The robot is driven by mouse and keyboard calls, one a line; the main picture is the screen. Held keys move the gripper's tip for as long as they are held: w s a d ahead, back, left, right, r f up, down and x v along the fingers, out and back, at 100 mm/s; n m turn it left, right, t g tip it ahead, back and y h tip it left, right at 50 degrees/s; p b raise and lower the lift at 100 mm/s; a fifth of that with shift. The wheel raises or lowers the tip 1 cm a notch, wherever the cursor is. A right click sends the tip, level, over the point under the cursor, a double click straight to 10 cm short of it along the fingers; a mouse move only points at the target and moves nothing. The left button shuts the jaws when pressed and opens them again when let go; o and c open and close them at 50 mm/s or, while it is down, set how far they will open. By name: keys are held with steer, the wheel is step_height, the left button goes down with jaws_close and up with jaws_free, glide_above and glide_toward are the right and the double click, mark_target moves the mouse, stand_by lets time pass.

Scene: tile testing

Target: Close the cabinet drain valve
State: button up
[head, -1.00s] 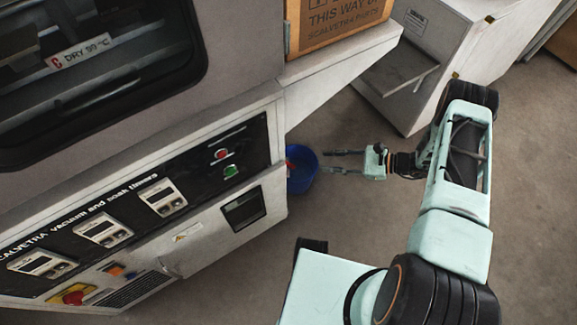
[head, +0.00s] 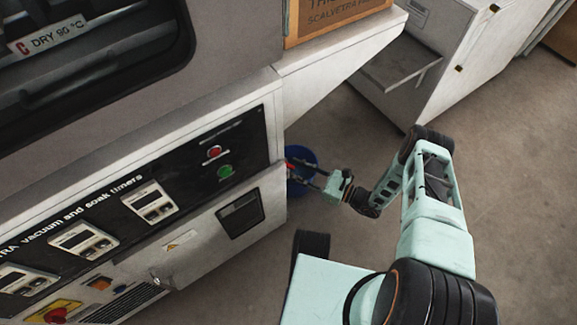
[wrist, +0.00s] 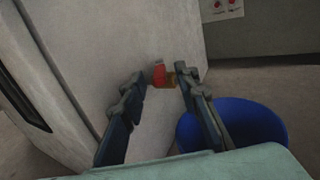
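The drain valve shows in the wrist view as a red handle (wrist: 159,75) on a brass-coloured body (wrist: 170,79), on the side of the pale cabinet (wrist: 100,60) near its edge. My gripper (wrist: 158,82) is open, its two dark fingers pointing at the cabinet side. The valve shows between the fingertips; I cannot tell whether they touch it. In the head view my gripper (head: 304,172) is beside the cabinet's right side, above the blue bucket. The valve is mostly hidden there, with a bit of red near the fingers.
A blue bucket (wrist: 255,130) stands on the floor below the valve; it also shows in the head view (head: 301,158). The cabinet front carries timers and red and green buttons (head: 219,162). A cardboard box (head: 340,15) sits above on a ledge. Floor to the right is clear.

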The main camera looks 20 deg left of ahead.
mark_target(288, 165)
steer(key=shift+x, duration=1.6)
jaws_close()
